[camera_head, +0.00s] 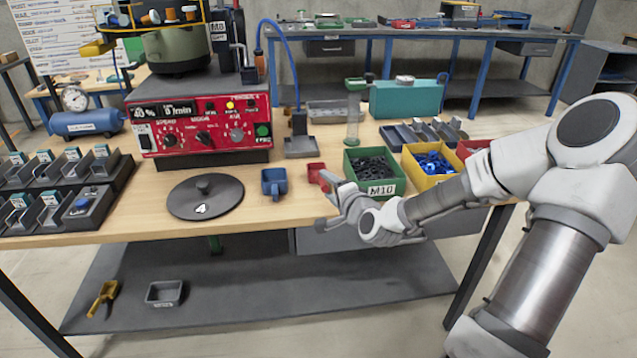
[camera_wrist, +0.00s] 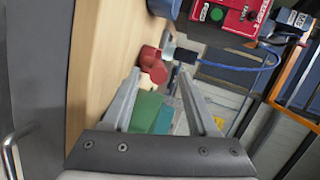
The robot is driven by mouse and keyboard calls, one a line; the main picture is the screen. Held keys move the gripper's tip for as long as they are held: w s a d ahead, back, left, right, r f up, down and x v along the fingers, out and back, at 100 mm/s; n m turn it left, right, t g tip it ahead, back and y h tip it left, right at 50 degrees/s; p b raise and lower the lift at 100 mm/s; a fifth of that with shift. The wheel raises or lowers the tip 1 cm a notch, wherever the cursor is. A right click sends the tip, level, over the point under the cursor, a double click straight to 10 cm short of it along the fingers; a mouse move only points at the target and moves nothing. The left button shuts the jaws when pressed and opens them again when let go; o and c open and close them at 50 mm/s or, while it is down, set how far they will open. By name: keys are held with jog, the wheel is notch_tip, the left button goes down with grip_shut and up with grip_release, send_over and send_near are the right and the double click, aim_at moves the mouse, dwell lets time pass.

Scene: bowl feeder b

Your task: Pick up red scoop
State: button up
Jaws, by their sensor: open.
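My gripper (camera_head: 325,200) is at the bench's front edge, close in front of the scoop. In the wrist view its two fingers (camera_wrist: 159,72) are spread apart, with nothing clearly held between them. Part of the scoop is hidden by my gripper in the head view.
The green M10 bin (camera_head: 394,184) holds dark parts, and the yellow bin (camera_head: 412,170) holds blue ones. A red control box (camera_head: 200,124) stands behind. Bare wood shows between cup and lid.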

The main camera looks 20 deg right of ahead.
aim_at(323, 180)
jog(key=shift+b+x, duration=0.9)
jog(key=shift+x, duration=0.95)
jog(key=shift+f, duration=0.1)
jog(key=shift+s, duration=0.1)
jog(key=shift+c, duration=0.2)
grip_shut()
